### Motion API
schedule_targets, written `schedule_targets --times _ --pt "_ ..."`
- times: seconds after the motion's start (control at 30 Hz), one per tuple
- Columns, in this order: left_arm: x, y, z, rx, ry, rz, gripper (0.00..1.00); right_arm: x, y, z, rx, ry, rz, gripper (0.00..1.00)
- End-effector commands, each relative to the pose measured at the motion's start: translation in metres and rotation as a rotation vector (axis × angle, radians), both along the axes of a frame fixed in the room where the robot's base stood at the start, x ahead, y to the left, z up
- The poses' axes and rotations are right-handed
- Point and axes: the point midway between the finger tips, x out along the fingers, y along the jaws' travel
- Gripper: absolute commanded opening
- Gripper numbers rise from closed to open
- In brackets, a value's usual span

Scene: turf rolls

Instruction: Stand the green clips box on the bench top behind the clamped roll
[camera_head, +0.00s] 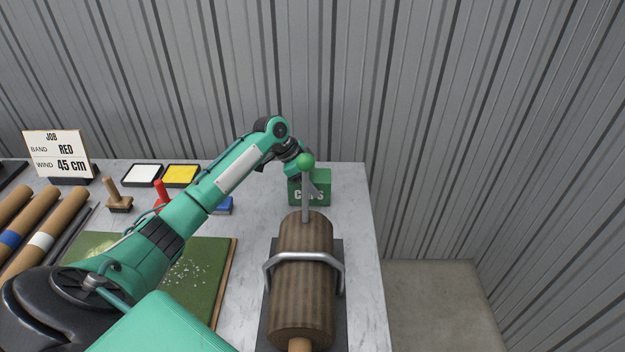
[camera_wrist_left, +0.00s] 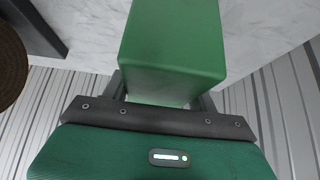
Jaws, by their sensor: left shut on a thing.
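The green clips box (camera_head: 322,188) is upright at the far end of the bench top, behind the clamped roll (camera_head: 303,275). Its label is partly hidden by the clamp's lever. My left gripper (camera_head: 303,176) is at the box, partly hidden by the lever's green knob (camera_head: 306,160). The left wrist view shows the box (camera_wrist_left: 173,50) between the fingers, with the gripper (camera_wrist_left: 160,98) shut on it. I cannot tell whether the box's base touches the bench. The brown roll lies under a metal clamp bar. My right gripper is out of view.
The marble bench top (camera_head: 350,215) has a narrow bare strip right of the box. A blue item (camera_head: 224,206), a yellow pad (camera_head: 181,175), a white pad (camera_head: 142,175) and stamps stand to the left. A corrugated wall (camera_head: 400,90) rises behind the bench.

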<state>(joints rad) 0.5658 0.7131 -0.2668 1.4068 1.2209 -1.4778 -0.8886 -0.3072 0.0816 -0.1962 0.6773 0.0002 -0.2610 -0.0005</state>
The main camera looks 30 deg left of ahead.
Motion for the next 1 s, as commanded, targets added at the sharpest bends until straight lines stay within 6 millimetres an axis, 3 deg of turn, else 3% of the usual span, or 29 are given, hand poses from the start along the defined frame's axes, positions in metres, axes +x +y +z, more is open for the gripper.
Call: schedule_targets --times 0.03,0.07,0.13,0.17,0.57,1.0 --pt "0.0 0.0 -0.001 -0.001 -0.001 0.0 0.25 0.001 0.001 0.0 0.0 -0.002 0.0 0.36" --pt "0.0 0.0 -0.001 0.0 0.0 0.0 0.65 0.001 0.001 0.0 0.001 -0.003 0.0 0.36" --pt "0.0 0.0 -0.001 0.0 0.0 0.0 0.79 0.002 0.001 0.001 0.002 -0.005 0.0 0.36" --pt "0.0 0.0 -0.001 0.0 0.0 0.001 0.81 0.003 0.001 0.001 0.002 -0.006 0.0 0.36" --pt "-0.002 0.005 0.008 0.001 -0.002 0.002 0.81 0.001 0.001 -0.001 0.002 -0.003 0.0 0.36" --pt "-0.027 0.044 0.081 0.002 -0.003 0.001 0.81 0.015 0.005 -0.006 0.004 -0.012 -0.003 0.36"
